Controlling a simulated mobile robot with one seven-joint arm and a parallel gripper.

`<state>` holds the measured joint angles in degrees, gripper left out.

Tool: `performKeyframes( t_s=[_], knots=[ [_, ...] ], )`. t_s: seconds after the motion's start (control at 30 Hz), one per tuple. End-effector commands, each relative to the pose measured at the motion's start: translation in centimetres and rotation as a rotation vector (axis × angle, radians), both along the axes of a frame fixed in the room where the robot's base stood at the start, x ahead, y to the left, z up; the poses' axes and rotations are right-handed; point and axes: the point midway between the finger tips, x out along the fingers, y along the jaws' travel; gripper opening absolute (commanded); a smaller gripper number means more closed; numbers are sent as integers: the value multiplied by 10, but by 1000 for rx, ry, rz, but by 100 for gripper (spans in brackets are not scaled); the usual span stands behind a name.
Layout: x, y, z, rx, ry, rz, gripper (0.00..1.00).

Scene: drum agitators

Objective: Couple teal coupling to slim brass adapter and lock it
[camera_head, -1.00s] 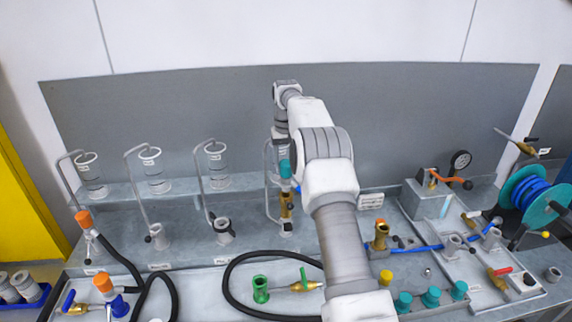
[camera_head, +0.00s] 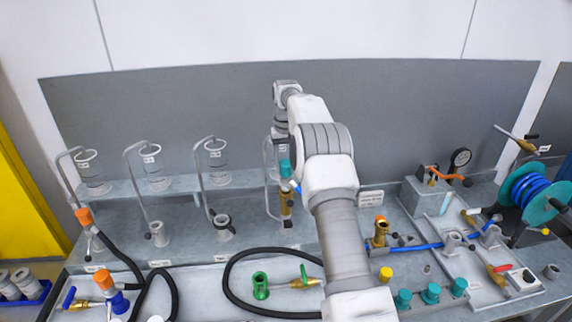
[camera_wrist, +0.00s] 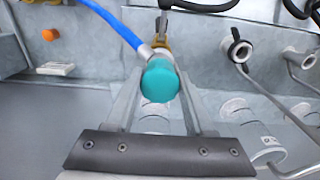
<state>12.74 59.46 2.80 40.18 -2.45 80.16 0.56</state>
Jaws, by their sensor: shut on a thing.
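The teal coupling (camera_wrist: 160,82) is between the two fingers of my gripper (camera_wrist: 160,92), which is shut on it, in the wrist view. A blue hose (camera_wrist: 112,22) runs from it to the upper left. In the head view the teal coupling (camera_head: 286,169) stands upright directly above a slim brass adapter (camera_head: 286,204) on the fourth post. In the wrist view brass (camera_wrist: 161,47) shows just beyond the coupling. The two look in line and close together. I cannot tell whether they are fully seated or locked. My arm hides part of the area to the right.
A thicker brass fitting (camera_head: 381,234) stands right of my arm. Several teal fittings (camera_head: 431,294) sit at the front right. A hose reel (camera_head: 531,195) stands at the far right. Bent pipes and clear cylinders (camera_head: 217,163) line the left. A black hose (camera_head: 233,268) loops in front.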

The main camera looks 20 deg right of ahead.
Motion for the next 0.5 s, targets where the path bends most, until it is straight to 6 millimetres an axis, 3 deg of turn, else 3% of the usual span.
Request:
performKeyframes(
  t_s=[0.5],
  knots=[
    [0,0,-19,0,-1,0,0]
  ],
)
